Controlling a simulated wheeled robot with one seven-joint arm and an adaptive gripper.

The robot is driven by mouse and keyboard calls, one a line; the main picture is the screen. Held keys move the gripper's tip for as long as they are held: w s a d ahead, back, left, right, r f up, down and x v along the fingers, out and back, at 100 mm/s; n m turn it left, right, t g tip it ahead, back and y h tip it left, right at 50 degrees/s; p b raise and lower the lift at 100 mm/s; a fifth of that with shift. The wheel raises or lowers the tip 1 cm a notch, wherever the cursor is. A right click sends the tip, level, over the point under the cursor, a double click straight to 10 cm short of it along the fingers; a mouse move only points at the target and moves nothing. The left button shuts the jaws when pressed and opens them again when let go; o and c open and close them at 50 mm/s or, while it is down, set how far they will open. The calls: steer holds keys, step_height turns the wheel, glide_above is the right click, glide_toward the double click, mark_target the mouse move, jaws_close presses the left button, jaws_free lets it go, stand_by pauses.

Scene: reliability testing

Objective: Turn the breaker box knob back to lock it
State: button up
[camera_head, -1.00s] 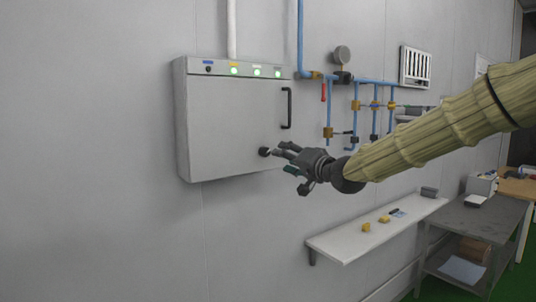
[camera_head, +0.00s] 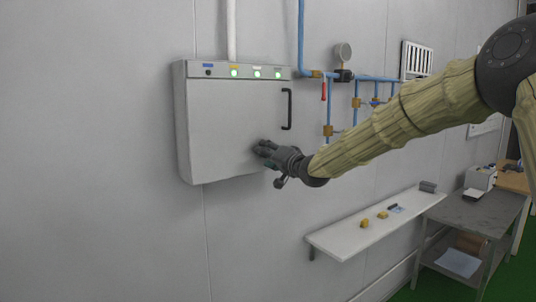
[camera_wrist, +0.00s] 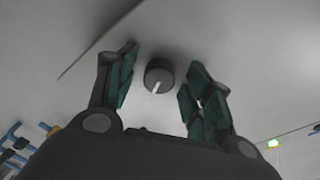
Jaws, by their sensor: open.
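The breaker box (camera_head: 230,115) is a closed grey cabinet on the wall, with a black door handle (camera_head: 287,109) at the right of its door. Its knob (camera_wrist: 159,76) is round and dark with a light pointer mark, and shows in the wrist view between my fingers. My gripper (camera_head: 262,152) is at the lower right of the door. In the wrist view my gripper (camera_wrist: 160,85) is open, one finger on each side of the knob, with gaps on both sides. In the head view the knob is hidden behind my gripper.
Green lights (camera_head: 257,73) are lit along the box's top strip. Blue pipes (camera_head: 328,105) with valves and a gauge (camera_head: 342,52) run on the wall to the right. A white shelf (camera_head: 350,236) with small items is below, beside a grey table (camera_head: 480,222).

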steer(key=shift+c, duration=0.2)
steer(key=c, duration=1)
steer(key=shift+f+n+b, duration=0.15)
steer(key=shift+n+b, duration=0.25)
steer(key=shift+b, duration=0.1)
steer(key=shift+d+n+y+b, duration=0.1)
steer(key=shift+n+y+b, duration=0.2)
steer(key=shift+n+b, duration=4.55)
steer(key=shift+n+p, duration=0.75)
steer(key=shift+n, duration=0.2)
